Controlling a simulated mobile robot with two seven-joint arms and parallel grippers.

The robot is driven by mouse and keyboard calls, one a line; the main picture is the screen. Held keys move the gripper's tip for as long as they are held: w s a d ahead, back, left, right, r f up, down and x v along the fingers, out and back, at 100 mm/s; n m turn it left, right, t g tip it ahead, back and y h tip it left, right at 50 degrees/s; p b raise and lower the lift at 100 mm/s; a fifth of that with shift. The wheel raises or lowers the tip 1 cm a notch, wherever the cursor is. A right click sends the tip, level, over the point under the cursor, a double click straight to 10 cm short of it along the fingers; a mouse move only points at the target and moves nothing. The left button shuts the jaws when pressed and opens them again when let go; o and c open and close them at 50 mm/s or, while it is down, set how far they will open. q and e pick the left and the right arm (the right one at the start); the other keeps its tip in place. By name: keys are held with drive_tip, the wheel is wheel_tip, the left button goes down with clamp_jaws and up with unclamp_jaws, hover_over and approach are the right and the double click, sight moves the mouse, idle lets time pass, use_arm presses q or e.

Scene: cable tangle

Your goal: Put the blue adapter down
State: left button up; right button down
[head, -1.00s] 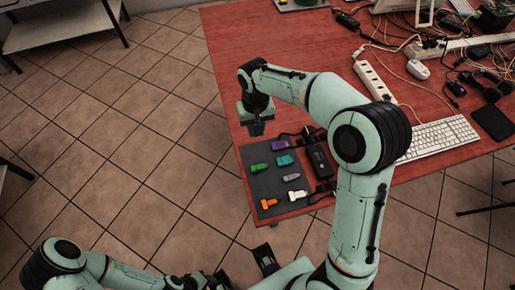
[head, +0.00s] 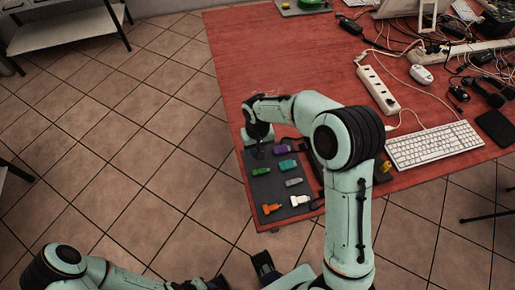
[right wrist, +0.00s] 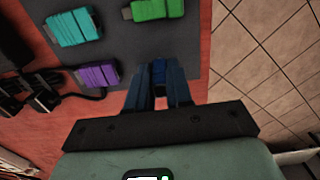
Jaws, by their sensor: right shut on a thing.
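The blue adapter (right wrist: 158,71) is between the fingers of my right gripper (right wrist: 159,88), which is shut on it; the fingers hide most of its sides. In the head view my right gripper (head: 257,150) is low over the far left corner of the dark mat (head: 262,189). I cannot tell whether the adapter touches the mat. The purple adapter (head: 281,149) lies right of the gripper, and the green adapter (head: 261,171) lies nearer the front. My left arm shows at the bottom left, but its gripper's fingers are not clear.
The mat also holds teal (head: 287,165), grey (head: 293,182), orange (head: 271,208) and white (head: 300,200) adapters. A keyboard (head: 433,145) and power strip (head: 378,90) lie right on the red table (head: 235,60). The mat's far left corner is near the table's left edge.

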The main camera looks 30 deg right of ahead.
drive_tip(key=shift+f, duration=0.2)
drive_tip(key=c, duration=1)
unclamp_jaws()
drive_tip(key=shift+r, duration=0.1)
drive_tip(key=shift+r, duration=0.3)
wheel_tip(320, 180, up, 12)
drive_tip(key=shift+f+p, duration=0.15)
drive_tip(key=shift+p, duration=0.55)
